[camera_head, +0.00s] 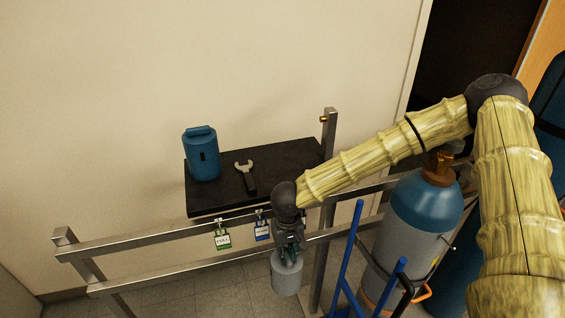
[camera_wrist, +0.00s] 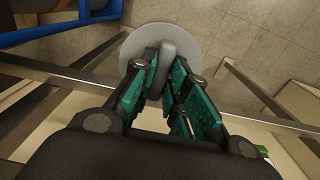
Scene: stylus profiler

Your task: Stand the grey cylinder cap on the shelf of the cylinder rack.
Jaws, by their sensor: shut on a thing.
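The grey cylinder cap (camera_head: 287,275) hangs upright below my gripper (camera_head: 289,247), in front of the rack's rails. In the wrist view my gripper (camera_wrist: 166,85) is shut on the raised handle on top of the grey cap (camera_wrist: 139,47), with a teal finger on each side. The cylinder rack has a black shelf (camera_head: 293,156) behind its metal rails, farther back and higher in the picture than the cap. A blue cap (camera_head: 203,158) stands at the shelf's left end and a wrench (camera_head: 246,177) lies near its middle. The right part of the shelf shows bare.
The metal rails (camera_head: 160,237) run along the shelf's front, with a post (camera_head: 329,135) at its right end. A green tag (camera_head: 222,238) and a blue tag (camera_head: 262,229) hang there. A blue gas cylinder (camera_head: 423,212) and a blue cart frame (camera_head: 348,262) stand to the right.

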